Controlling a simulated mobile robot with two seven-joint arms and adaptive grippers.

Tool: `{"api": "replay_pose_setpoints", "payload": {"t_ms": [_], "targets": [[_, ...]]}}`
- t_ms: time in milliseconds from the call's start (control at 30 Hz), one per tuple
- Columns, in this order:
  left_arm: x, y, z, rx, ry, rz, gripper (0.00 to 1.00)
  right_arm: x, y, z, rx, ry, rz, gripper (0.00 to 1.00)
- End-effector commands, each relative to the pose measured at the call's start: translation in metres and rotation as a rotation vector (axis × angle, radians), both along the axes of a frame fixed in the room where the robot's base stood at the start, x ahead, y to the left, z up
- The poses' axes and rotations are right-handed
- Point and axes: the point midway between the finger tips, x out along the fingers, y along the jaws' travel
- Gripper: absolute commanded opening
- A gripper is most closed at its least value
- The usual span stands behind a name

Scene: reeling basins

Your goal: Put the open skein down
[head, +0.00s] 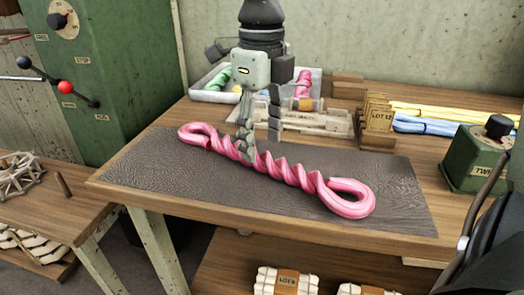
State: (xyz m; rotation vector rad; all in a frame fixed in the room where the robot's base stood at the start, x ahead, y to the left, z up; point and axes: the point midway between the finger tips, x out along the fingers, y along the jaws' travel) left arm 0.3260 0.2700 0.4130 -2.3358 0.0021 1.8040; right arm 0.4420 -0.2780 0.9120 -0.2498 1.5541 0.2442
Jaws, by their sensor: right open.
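A pink skein (296,176), twisted like a rope with a loop at each end, lies lengthwise on the dark mat (140,172) on the wooden table. My right gripper (260,146) comes down from above over the skein's left half. Its fingers are apart. The left finger overlaps the skein in the picture and hides a little of it; the other ends just behind the skein's far edge. I cannot tell whether either finger touches it. My left gripper is not in view.
Behind the mat are a white tray (198,97) with coloured skeins, a wooden rack marked LOT 12 (377,118), and yellow and blue skeins (430,127). A green box (472,160) stands at right. The mat's front part is clear.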

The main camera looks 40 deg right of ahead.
Motion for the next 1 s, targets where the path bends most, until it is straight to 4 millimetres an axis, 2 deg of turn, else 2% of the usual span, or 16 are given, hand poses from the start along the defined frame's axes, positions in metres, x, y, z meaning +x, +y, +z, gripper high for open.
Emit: {"api": "replay_pose_setpoints", "payload": {"t_ms": [33, 200, 400, 567, 1000], "targets": [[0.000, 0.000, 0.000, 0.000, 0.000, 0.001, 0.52, 0.002, 0.000, 0.013, -0.001, -0.006, -0.002, 0.56], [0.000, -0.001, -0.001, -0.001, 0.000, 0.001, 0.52, 0.001, 0.000, 0.050, -0.002, -0.005, -0.001, 0.56], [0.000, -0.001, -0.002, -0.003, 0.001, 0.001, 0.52, 0.000, 0.000, 0.077, -0.001, -0.001, -0.001, 0.56], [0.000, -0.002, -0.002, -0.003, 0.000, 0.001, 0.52, 0.000, 0.000, 0.084, -0.002, 0.002, 0.000, 0.56], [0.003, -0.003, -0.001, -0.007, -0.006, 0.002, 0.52, 0.000, 0.000, 0.084, 0.000, 0.001, 0.000, 0.56]]}}
